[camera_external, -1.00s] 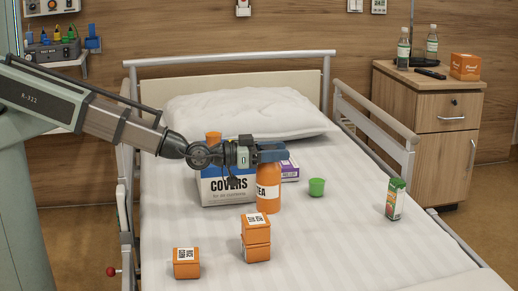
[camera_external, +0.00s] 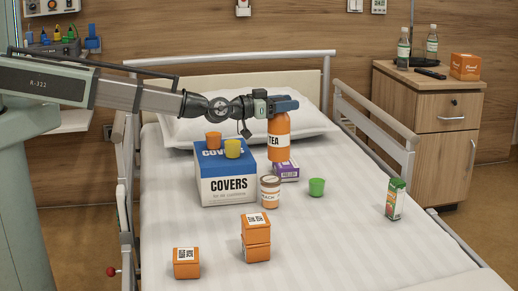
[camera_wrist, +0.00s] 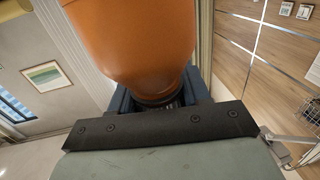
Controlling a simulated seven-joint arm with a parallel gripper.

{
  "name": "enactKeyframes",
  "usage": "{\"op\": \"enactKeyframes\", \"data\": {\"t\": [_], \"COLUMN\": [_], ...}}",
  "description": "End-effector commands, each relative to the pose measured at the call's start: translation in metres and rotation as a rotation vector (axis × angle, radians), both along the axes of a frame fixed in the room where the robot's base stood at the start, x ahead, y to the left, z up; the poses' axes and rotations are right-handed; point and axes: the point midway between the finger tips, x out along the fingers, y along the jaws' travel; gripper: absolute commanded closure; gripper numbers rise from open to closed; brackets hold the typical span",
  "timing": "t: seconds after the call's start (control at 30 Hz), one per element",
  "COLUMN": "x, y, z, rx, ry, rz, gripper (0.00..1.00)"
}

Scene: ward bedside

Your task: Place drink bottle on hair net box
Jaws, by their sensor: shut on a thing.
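The drink bottle (camera_external: 279,138) is orange with a white "TEA" label and hangs upright in the air above the bed. My gripper (camera_external: 281,106) is shut on its top; in the wrist view the orange bottle (camera_wrist: 135,40) fills the upper middle, its neck between the jaws. No label reads "hair net". A small purple box (camera_external: 287,173) lies just below the bottle in the picture, its label too small to read. A blue-and-white box (camera_external: 227,187) reads "COVERS" and stands to its left. I cannot tell how far the bottle is from the purple box in depth.

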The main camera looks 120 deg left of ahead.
Motion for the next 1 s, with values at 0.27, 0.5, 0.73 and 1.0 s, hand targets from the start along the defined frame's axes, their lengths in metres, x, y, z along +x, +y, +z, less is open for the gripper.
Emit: {"op": "enactKeyframes", "data": {"t": [0.27,0.5,0.73,1.0], "x": [-0.022,-0.038,-0.057,-0.087], "y": [0.089,0.147,0.187,0.189], "z": [0.026,0.037,0.02,0.005], "rx": [0.002,0.002,0.002,0.003], "ry": [-0.002,0.001,0.009,0.012], "rz": [0.153,0.312,0.551,0.726], "gripper": [1.0,1.0,1.0,1.0]}}
